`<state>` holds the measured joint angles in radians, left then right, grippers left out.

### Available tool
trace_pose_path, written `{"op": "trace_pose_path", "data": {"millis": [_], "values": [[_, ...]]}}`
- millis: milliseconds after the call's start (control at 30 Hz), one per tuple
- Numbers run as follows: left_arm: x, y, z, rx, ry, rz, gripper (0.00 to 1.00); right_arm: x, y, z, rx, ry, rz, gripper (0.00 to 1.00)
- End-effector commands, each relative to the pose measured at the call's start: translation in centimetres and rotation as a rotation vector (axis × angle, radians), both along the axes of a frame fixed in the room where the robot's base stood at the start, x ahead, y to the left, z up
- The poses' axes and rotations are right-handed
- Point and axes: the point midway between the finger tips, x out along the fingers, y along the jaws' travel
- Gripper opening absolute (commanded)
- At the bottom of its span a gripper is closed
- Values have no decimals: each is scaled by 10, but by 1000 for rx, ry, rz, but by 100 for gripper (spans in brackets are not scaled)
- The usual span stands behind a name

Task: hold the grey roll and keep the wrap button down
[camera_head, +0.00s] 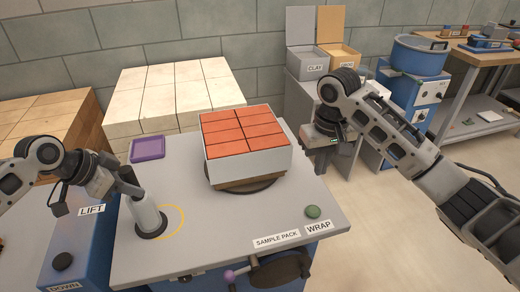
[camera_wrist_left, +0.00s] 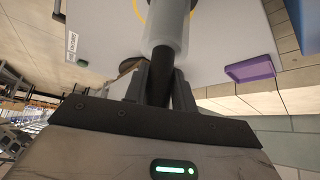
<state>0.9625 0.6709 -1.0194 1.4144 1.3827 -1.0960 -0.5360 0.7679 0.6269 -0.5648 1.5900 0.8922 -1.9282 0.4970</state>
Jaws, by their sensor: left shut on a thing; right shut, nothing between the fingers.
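The grey roll (camera_head: 146,212) has a pale body and a dark disc at its lower end, which overlaps the left part of a yellow ring (camera_head: 180,220) on the grey table. I cannot tell whether it touches the tabletop. My left gripper (camera_head: 128,188) is shut on the roll's dark upper end; the roll (camera_wrist_left: 167,30) also shows between the fingers in the left wrist view. The green wrap button (camera_head: 312,211) is at the table's front right, with nothing touching it. My right gripper (camera_head: 322,142) is shut and empty, above and behind the button; its fingertips are hard to see.
A white-sided pack with red bricks (camera_head: 245,155) stands on a turntable (camera_head: 243,185) mid-table. A purple tray (camera_head: 147,149) lies at the back left. Pale block stacks (camera_head: 160,98) stand behind. A blue LIFT/DOWN box (camera_head: 75,255) is at the left. The front middle of the table is clear.

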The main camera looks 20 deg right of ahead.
Motion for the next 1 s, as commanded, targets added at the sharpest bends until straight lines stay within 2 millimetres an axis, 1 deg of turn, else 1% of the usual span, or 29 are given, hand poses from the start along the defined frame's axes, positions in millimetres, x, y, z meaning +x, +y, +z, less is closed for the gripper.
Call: {"op": "trace_pose_path", "data": {"millis": [33, 133, 167, 200, 233, 533, 633, 767, 1000], "values": [[-3, 0, -4, 5, 10, -3, 8, 0, 0, 0, 0, 0, 0, 0], [-3, 0, -4, 4, 11, -4, 8, 0, 0, 0, 0, 0, 0, 0], [-3, 0, -4, 4, 11, -4, 32, 0, 0, 0, 0, 0, 0, 0], [-3, 0, -4, 5, 10, -3, 43, 0, 0, 0, 0, 0, 0, 0], [-2, 0, -4, 4, 9, -3, 51, 0, 0, 0, 0, 0, 0, 0], [-1, 1, -1, 2, 3, 0, 52, 0, 0, 0, 0, 0, 0, 0], [-2, 4, 6, 1, 2, 0, 52, 0, 0, 0, 0, 0, 0, 0], [-8, 15, 23, 1, 0, 0, 52, 0, 0, 0, 0, 0, 0, 0], [-22, 41, 66, 3, 1, 1, 52, 0, 0, 0, 0, 0, 0, 0]]}}
